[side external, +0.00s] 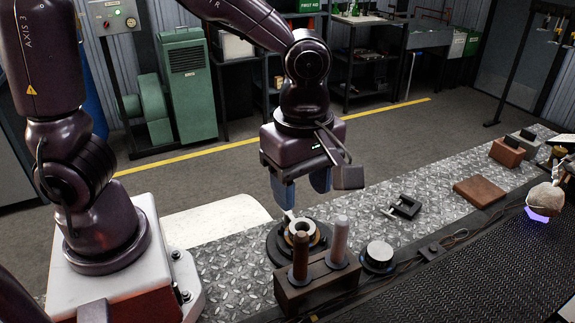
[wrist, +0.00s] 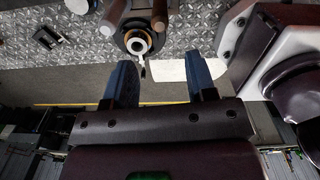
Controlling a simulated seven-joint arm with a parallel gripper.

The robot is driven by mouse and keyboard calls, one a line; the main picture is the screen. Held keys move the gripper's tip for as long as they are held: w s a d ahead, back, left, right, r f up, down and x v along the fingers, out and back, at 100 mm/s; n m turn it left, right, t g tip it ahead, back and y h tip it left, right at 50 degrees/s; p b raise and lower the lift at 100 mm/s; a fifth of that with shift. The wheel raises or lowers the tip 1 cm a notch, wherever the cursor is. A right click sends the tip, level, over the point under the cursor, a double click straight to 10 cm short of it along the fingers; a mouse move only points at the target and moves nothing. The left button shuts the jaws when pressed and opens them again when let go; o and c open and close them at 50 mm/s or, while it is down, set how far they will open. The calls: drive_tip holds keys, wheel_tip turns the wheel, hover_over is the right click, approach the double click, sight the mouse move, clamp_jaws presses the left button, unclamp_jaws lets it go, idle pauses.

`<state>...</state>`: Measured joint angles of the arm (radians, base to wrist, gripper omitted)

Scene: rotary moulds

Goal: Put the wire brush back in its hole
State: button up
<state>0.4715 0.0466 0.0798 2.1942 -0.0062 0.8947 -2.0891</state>
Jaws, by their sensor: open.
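My gripper (side external: 303,188) is open and empty, its two blue fingers pointing down above the plate bench. In the wrist view the fingers (wrist: 162,85) are apart with nothing between them. A dark block (side external: 318,288) stands at the bench's front edge. Two upright handles rise from it, a dark brown one (side external: 300,258) and a paler pinkish one (side external: 339,240); both also show at the top of the wrist view. I cannot tell which, if either, is the wire brush; no bristles show. My gripper is behind and above the block, apart from it.
A round mould (side external: 301,236) with a pale ring and lever sits just behind the block, below my gripper. A round silver-topped piece (side external: 379,254), a black clamp (side external: 404,207) and a brown slab (side external: 489,191) lie rightward. Bare plate (side external: 350,203) lies between.

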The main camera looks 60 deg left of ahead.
drive_tip(key=s+a+r+m+t, duration=0.2)
drive_tip(key=a+r+m, duration=0.3)
drive_tip(key=m, duration=0.4)
drive_tip(key=s+a+r+m+t, duration=0.3)
drive_tip(key=s+a+r+m, duration=0.1)
drive_tip(key=m, duration=0.6)
drive_tip(key=shift+s+a+r+t, duration=0.35)
drive_tip(key=shift+s+a, duration=0.45)
drive_tip(key=shift+a, duration=0.35)
drive_tip(key=shift+c, duration=0.2)
